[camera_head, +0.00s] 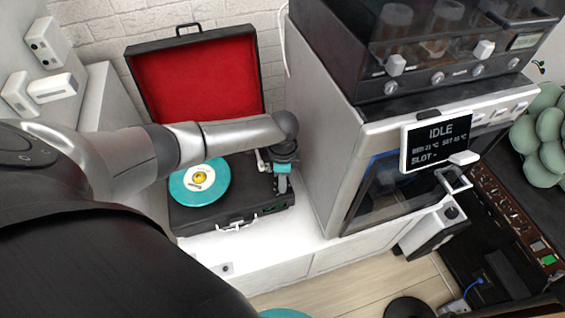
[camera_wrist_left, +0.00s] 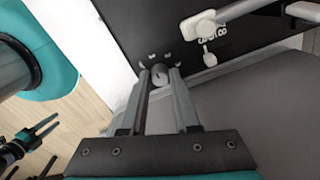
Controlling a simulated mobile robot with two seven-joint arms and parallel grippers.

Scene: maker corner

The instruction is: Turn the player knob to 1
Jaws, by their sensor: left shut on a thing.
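The record player (camera_head: 185,215) is an open black case with a red-lined lid and a turquoise record (camera_head: 200,182) on its platter. My left gripper (camera_head: 282,182) reaches down over the case's right side. In the left wrist view, its two fingers (camera_wrist_left: 160,76) are shut on the small round knob (camera_wrist_left: 158,71), one finger on each side. Small pale marks ring the knob; I cannot read them or the setting. In the head view, the gripper hides the knob. My right gripper (camera_wrist_left: 48,127) shows small at the left wrist view's lower left, its fingers apart and empty.
The tonearm (camera_wrist_left: 225,15) lies close beyond the knob. A tall grey cabinet machine (camera_head: 350,150) with an IDLE display (camera_head: 432,143) stands close to the player's right. The white counter (camera_head: 290,235) is clear in front of the player.

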